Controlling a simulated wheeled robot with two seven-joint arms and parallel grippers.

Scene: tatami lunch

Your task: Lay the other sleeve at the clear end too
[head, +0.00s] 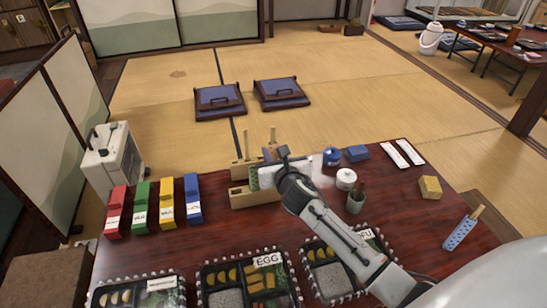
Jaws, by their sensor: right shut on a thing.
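A blue dotted sleeve (460,234) with pale wooden sticks poking out lies at the right end of the table. A green patterned sleeve (253,178) shows in part at the wooden holder (241,199), left of centre. My right gripper (268,173) reaches in from the right and is shut on the green sleeve. The gripper hides much of it, so I cannot tell whether it is clear of the holder. My left gripper is not in view.
Red (116,211), green, yellow and blue boxes stand at left. Lunch trays (250,284) line the front edge. A white pot (346,178), a dark green cup (355,201) and a yellow block (430,188) stand right of the gripper. Bare table surrounds the blue sleeve.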

